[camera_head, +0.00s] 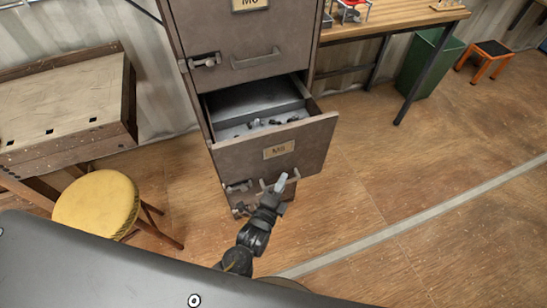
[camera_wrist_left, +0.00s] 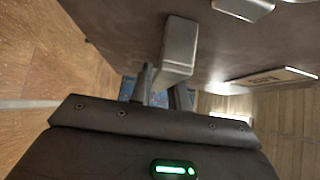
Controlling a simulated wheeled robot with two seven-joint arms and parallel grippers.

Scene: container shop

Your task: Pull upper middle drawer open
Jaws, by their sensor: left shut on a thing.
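The grey-brown metal filing cabinet (camera_head: 232,25) stands at the back centre. One of its drawers (camera_head: 310,140) is pulled well out, its open top showing several small dark items inside. The drawer front carries a label plate and a metal handle (camera_head: 265,183) low down. My left gripper (camera_head: 280,183) is at this handle, its arm coming up from below. In the left wrist view the grey handle (camera_wrist_left: 180,48) runs down between the fingers (camera_wrist_left: 162,92), which are shut on it. The fingers partly hide the handle. My right gripper is not in view.
The closed drawer above has its own handle (camera_head: 257,59). A yellow round stool (camera_head: 97,203) and a wooden bench (camera_head: 62,112) stand at left. A workbench (camera_head: 400,20) and a green bin (camera_head: 431,62) are at right. The wooden floor right of the drawer is clear.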

